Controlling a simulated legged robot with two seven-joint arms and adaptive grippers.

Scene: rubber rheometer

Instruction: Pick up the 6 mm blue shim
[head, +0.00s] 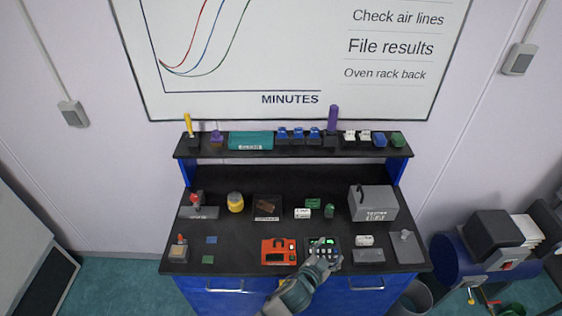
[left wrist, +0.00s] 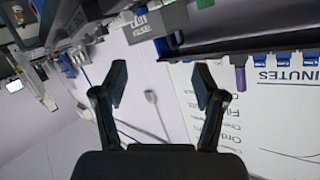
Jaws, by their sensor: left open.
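A small flat blue piece (head: 211,240) lies on the left part of the black bench in the head view; it looks like the blue shim, but no thickness marking is readable. A similar green piece (head: 208,259) lies just in front of it. My left gripper (head: 322,259) is over the bench front, right of centre, well to the right of the blue piece and in front of a dark device with a green display (head: 322,243). In the left wrist view its fingers (left wrist: 161,85) are apart with nothing between them. My right gripper is not seen.
An orange device (head: 279,251) stands between my left gripper and the blue piece. A yellow jar (head: 235,202) and a dark tray (head: 267,216) sit behind. A raised shelf (head: 185,152) holds several small items.

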